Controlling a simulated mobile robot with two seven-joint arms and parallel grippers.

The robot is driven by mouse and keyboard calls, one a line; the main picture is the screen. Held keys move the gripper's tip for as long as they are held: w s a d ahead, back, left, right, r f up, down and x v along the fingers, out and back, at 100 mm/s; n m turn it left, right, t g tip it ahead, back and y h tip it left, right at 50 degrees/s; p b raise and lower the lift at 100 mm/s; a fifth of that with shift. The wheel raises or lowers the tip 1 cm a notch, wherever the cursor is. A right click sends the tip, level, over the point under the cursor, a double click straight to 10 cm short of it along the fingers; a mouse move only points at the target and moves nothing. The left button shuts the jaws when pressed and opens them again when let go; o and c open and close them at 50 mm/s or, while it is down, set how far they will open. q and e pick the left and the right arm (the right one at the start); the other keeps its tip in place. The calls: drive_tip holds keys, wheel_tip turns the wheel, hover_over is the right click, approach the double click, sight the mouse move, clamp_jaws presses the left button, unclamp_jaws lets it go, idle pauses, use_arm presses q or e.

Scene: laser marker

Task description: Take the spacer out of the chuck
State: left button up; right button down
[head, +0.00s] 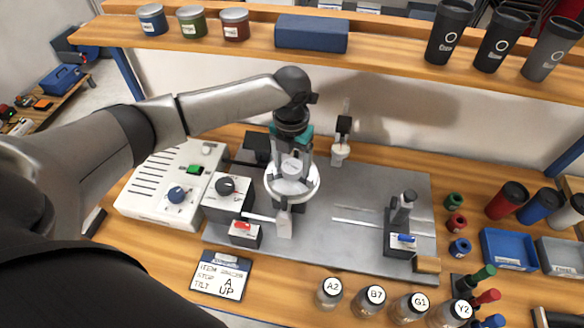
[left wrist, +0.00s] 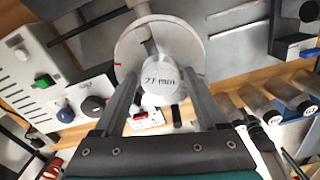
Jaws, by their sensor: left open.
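The spacer is a pale round cylinder marked "27 mm" (left wrist: 163,88) in the left wrist view. In the head view the spacer (head: 293,166) stands at the middle of the chuck, a light grey disc (head: 306,189). The chuck's disc also shows in the left wrist view (left wrist: 190,42). My left gripper (head: 290,147) is over the chuck, pointing down. In the left wrist view its two fingers (left wrist: 161,78) are open, one on each side of the spacer with gaps visible. The spacer's lower part is hidden. My right gripper is not in view.
A white control box (head: 165,190) and a unit with a black knob (head: 227,196) stand left of the chuck. A post (head: 341,140) stands behind it; a small fixture (head: 400,225) stands right. Labelled jars (head: 370,300) line the front. A shelf (head: 390,62) runs behind.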

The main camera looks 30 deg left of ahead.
use_arm(q)
drive_tip(key=shift+c, duration=0.3)
clamp_jaws()
idle(0.3)
